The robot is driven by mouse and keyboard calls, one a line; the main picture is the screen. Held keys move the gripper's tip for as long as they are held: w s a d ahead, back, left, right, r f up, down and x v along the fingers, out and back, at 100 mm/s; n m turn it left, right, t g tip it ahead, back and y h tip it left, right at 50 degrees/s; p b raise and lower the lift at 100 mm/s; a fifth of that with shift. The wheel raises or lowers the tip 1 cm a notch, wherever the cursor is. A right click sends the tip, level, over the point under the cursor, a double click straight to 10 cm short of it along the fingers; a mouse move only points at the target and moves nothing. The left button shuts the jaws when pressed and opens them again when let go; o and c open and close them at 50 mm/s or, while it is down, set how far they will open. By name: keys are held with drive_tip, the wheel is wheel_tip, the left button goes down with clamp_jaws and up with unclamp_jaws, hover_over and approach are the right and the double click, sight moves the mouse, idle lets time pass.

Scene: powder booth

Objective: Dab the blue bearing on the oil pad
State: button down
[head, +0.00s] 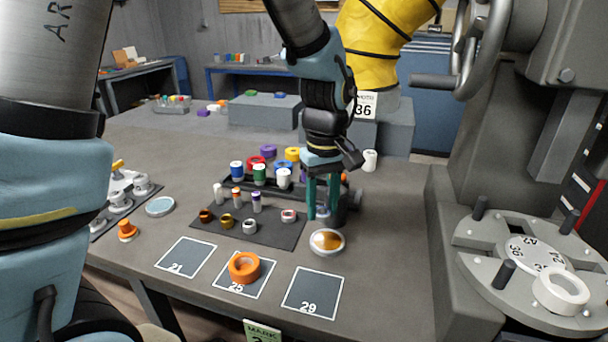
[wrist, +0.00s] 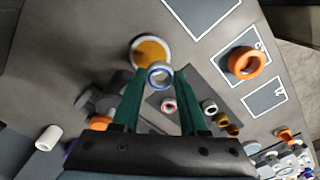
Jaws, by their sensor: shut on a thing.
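The blue bearing (wrist: 159,86), a small pale ring with a blue inner edge, is between the fingertips of my gripper (wrist: 159,78), which is shut on it. In the head view my gripper (head: 322,208) points down, with a little of the bearing (head: 322,212) showing between its fingers. The oil pad (head: 327,241) is a round white-rimmed dish with an amber middle, just in front of and below the bearing. In the wrist view the bearing overlaps the near edge of the oil pad (wrist: 151,52). The two look apart, with the bearing higher.
A dark mat (head: 270,236) left of my gripper carries several small rings and capped bottles. A rack (head: 235,187) of coloured rolls stands behind it. An orange ring (head: 244,267) lies on the middle marked square. Square 29 (head: 313,291) is empty. A machine (head: 530,245) stands right.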

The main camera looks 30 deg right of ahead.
sight(326, 246)
drive_tip(key=shift+s+d+f, duration=0.4)
drive_tip(key=shift+f+b, duration=2.25)
drive_tip(key=shift+f, duration=0.4)
drive_tip(key=shift+f+b, duration=0.35)
drive_tip(key=shift+f, duration=0.3)
wheel_tip(326, 246, up, 7)
drive_tip(key=p, duration=0.5)
drive_tip(key=shift+p, duration=0.4)
drive_tip(key=shift+a, duration=0.1)
